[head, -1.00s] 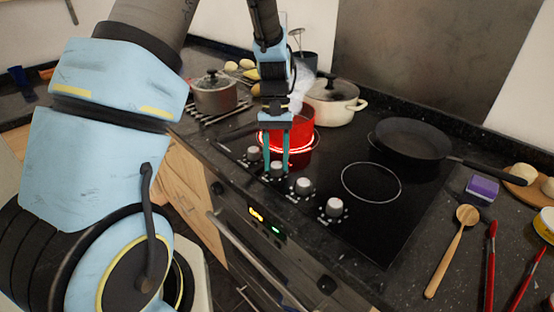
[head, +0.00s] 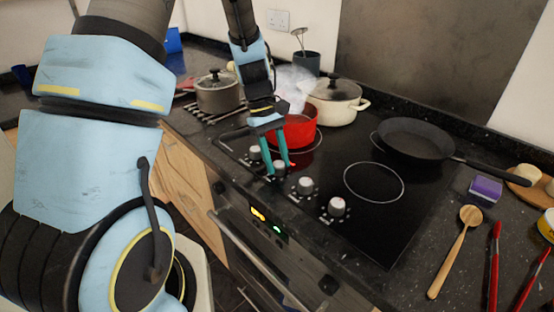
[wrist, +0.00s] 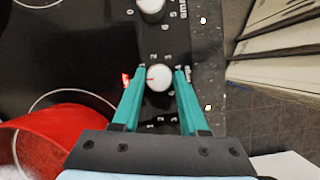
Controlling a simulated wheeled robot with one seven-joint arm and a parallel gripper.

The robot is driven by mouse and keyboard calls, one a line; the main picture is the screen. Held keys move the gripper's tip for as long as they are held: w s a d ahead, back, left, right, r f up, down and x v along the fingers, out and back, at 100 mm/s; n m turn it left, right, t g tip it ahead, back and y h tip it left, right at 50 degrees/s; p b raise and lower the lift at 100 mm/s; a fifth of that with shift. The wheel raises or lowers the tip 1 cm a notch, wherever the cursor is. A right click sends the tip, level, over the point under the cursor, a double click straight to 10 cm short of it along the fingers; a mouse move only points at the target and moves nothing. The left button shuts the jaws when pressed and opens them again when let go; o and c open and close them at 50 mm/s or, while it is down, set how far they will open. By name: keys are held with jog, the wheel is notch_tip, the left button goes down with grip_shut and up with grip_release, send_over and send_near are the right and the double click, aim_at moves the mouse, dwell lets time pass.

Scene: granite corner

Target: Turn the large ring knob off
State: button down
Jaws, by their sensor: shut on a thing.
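The ring knob (head: 279,169) is a round pale knob, second from the left in the row on the black hob. It also shows in the wrist view (wrist: 158,78), with a small mark on its left side facing a red mark on the panel. My gripper (head: 278,166) has its two teal fingers on either side of this knob and is shut on it. The red pot (head: 299,131) with steam stands behind the fingers on its hob ring. The ring around the pot shows pale, with no red glow.
Other knobs stand close on both sides, one to the left (head: 255,153) and two to the right (head: 305,185) (head: 337,207). A cream lidded pot (head: 338,99) and a black frying pan (head: 416,139) stand further back. The front right hob ring (head: 373,182) is bare.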

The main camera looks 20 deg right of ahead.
dwell(0.4)
jog(key=shift+c, duration=2.2)
grip_release()
jog(key=b+v, duration=0.2)
jog(key=v, duration=0.8)
jog(key=shift+r, duration=0.4)
jog(key=shift+w, duration=0.1)
